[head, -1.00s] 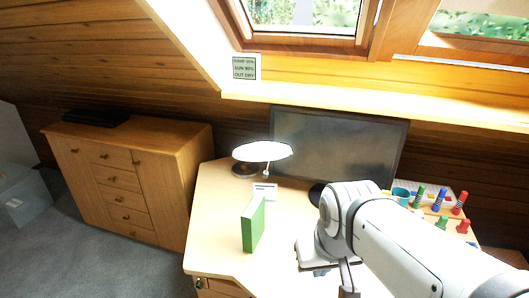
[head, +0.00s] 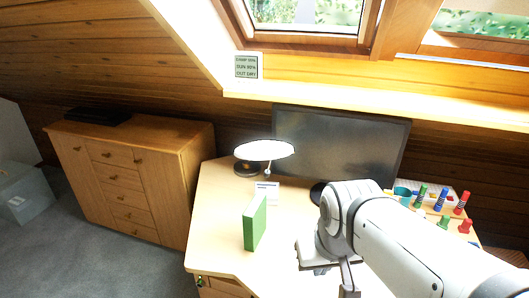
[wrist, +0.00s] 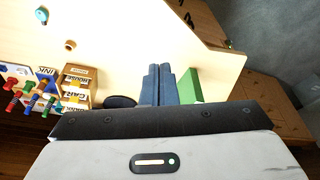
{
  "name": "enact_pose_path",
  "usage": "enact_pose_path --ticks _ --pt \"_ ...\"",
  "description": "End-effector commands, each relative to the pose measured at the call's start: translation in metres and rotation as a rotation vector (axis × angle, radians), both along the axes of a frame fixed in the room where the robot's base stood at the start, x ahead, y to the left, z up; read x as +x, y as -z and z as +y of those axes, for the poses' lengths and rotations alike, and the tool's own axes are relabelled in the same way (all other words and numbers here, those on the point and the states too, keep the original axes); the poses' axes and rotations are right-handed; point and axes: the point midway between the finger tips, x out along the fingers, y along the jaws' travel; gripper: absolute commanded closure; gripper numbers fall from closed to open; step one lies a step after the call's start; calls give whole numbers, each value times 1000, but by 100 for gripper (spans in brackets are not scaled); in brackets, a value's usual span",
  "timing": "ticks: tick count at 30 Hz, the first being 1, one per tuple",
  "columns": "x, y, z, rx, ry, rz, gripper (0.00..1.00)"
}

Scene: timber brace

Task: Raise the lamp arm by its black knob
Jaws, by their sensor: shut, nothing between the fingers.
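The desk lamp's bright white round shade (head: 265,149) stands at the back of the desk, left of the monitor. Its dark round base (head: 246,168) shows behind and below the shade. A thin, pale stem (head: 267,170) shows below the shade. I cannot make out the black knob. My gripper (head: 347,290) is over the front right of the desk, well apart from the lamp. In the wrist view, its two blue-grey fingers (wrist: 159,85) are together with nothing between them. The lamp cannot be made out in the wrist view.
A green book (head: 254,222) stands upright on the desk (head: 215,220), between my gripper and the desk's left edge. A small white card (head: 265,190) is behind it. The dark monitor (head: 340,145) is at the back. Colourful pegs (head: 440,200) are at the right.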

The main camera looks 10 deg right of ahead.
Motion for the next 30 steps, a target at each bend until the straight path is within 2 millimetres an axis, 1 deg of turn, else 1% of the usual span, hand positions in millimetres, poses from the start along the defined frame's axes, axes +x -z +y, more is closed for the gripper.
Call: enact_pose_path --ticks 4,7,8,11,14,15,17,18,20,21,23,24,26,27,30 --pt "0 0 0 0 0 0 100" --pt "3 2 0 -2 1 -6 93" --pt "7 3 -1 -4 2 -14 90" --pt "36 14 -6 -21 11 -79 82" --pt "90 29 -14 -47 19 -204 74" --pt "116 35 -17 -58 20 -268 71" --pt "155 42 -20 -70 16 -365 66" --pt "179 47 -21 -73 13 -426 62" --pt "213 52 -22 -75 3 -515 57" --pt "234 56 -22 -72 -6 -572 57" --pt "264 63 -21 -67 -21 -655 57" --pt "283 68 -19 -60 -35 -710 57" --pt "311 76 -16 -45 -56 -792 57" --pt "328 82 -13 -32 -72 -845 57" --pt "367 98 -4 11 -115 -976 57"
